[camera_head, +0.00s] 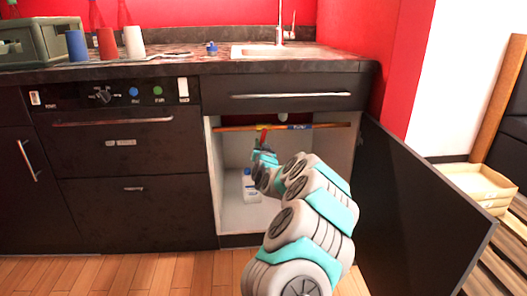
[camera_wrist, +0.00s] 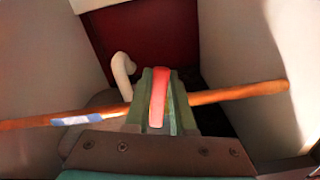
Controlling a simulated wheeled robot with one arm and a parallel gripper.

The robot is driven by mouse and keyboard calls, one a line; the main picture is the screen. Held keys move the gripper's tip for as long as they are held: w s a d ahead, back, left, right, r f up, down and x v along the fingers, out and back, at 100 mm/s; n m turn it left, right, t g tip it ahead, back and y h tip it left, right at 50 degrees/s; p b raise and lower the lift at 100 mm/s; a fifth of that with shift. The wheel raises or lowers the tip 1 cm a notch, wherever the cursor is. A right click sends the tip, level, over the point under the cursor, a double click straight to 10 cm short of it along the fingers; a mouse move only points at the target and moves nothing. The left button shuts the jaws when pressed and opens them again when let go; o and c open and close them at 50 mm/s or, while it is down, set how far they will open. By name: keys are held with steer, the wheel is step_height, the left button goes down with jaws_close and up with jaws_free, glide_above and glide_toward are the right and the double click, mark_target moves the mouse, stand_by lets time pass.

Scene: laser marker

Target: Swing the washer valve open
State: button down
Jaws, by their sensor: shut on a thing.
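The washer valve's red handle (camera_wrist: 158,98) sits between my gripper's (camera_wrist: 160,112) fingers in the wrist view, and the gripper is shut on it. The handle lies across the copper pipe (camera_wrist: 238,93), roughly crosswise to it in that view. The valve body is hidden behind the fingers. In the head view my gripper (camera_head: 263,147) reaches into the open cabinet under the sink, at the pipe (camera_head: 330,125). A small bit of red shows there at the handle, too small to read its angle.
The cabinet door (camera_head: 415,205) stands open at the right, beside my arm. A white bottle (camera_head: 250,188) stands on the cabinet floor below my gripper. A drawer (camera_head: 290,95) is above the opening. A pale curved pipe (camera_wrist: 122,75) is left of the fingers in the wrist view.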

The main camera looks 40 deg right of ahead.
steer(key=shift+w+a+r+m+b, duration=0.25)
steer(key=shift+a+m+b, duration=0.1)
steer(key=shift+m+b, duration=0.55)
steer(key=shift+w+a+r+m+b, duration=0.15)
steer(key=shift+a+r+m+b, duration=0.15)
steer(key=shift+m+b, duration=0.6)
steer(key=shift+w+a+r+m+b, duration=0.2)
steer(key=shift+a+m+b, duration=0.15)
steer(key=shift+m+b, duration=0.55)
steer(key=c, duration=0.8)
jaws_free()
steer(key=shift+o, duration=0.2)
steer(key=shift+p, duration=0.3)
steer(key=v, duration=0.7)
steer(key=shift+s+a+p, duration=0.2)
steer(key=shift+s+p, duration=0.15)
